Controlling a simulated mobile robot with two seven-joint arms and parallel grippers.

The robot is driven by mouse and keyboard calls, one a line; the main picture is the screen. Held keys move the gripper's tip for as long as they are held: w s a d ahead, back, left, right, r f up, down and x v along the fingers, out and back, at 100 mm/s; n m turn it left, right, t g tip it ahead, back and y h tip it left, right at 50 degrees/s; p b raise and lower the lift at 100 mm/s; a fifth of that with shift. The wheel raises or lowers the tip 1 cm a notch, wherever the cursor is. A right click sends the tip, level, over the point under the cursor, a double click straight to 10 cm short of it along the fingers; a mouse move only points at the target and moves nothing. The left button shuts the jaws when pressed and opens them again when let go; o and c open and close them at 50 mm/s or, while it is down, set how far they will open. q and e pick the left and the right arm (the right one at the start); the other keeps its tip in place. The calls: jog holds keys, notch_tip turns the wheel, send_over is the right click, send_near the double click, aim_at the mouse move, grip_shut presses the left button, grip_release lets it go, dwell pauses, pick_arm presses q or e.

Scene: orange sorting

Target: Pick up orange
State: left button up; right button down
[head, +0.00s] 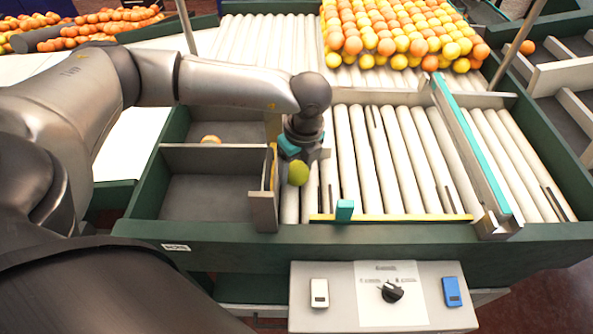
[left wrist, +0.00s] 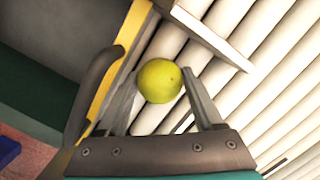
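A yellow-green orange (head: 298,173) lies at the left end of the near roller bed, beside the grey bin wall. It also shows in the left wrist view (left wrist: 160,81). My left gripper (head: 304,158) points down over it. In the left wrist view its fingers (left wrist: 163,90) are apart, one on each side of the fruit. The right finger seems to leave a thin gap; contact on the left finger side is unclear. My right gripper is not in view.
A grey bin (head: 210,197) is left of the rollers; another orange (head: 211,140) lies in the compartment behind it. A teal-topped rail (head: 470,145) divides the rollers, which are clear in the middle. Many oranges (head: 395,32) are piled at the back. A control box (head: 340,310) is in front.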

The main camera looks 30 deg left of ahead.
pick_arm(q)
jog(key=c, duration=0.6)
jog(key=shift+r, duration=0.2)
